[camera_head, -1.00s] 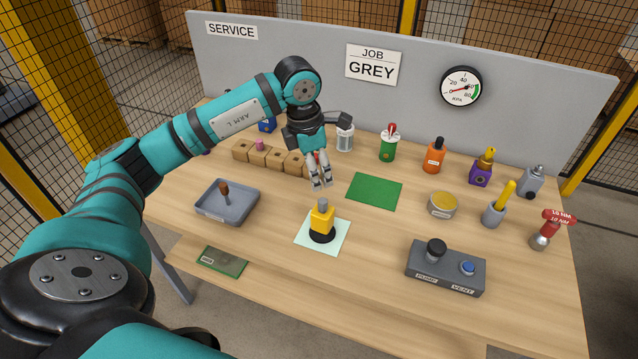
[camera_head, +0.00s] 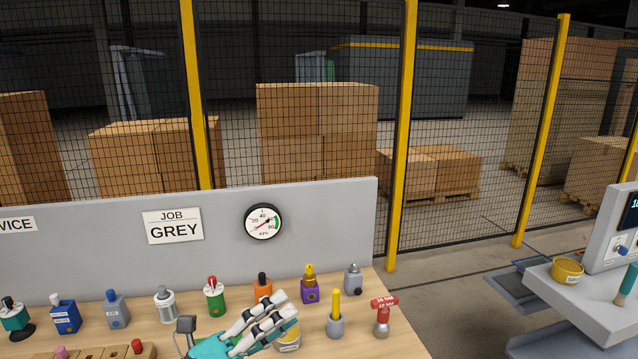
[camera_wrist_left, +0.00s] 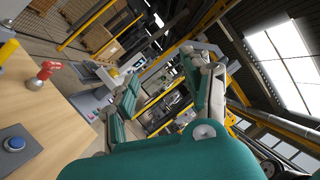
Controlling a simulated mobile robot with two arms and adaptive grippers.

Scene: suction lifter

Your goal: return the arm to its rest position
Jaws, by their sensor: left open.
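My left gripper (camera_head: 286,312) is at the bottom of the head view, its light grey fingers pointing up and right. It is open, and nothing shows between its fingers. It appears over the bench (camera_head: 398,340) in front of a pale yellow-topped tin (camera_head: 289,342), which it partly hides. I cannot tell its height above the bench. Most of my left arm is below the head view. My right gripper is not discernible in either view.
Bottles line the bench's back, including a green one (camera_head: 214,299) and a purple one (camera_head: 310,289). A red-tagged valve (camera_head: 383,316) stands at the right. The grey panel (camera_head: 330,215) rises behind. A second station (camera_head: 590,300) is farther right, across open floor.

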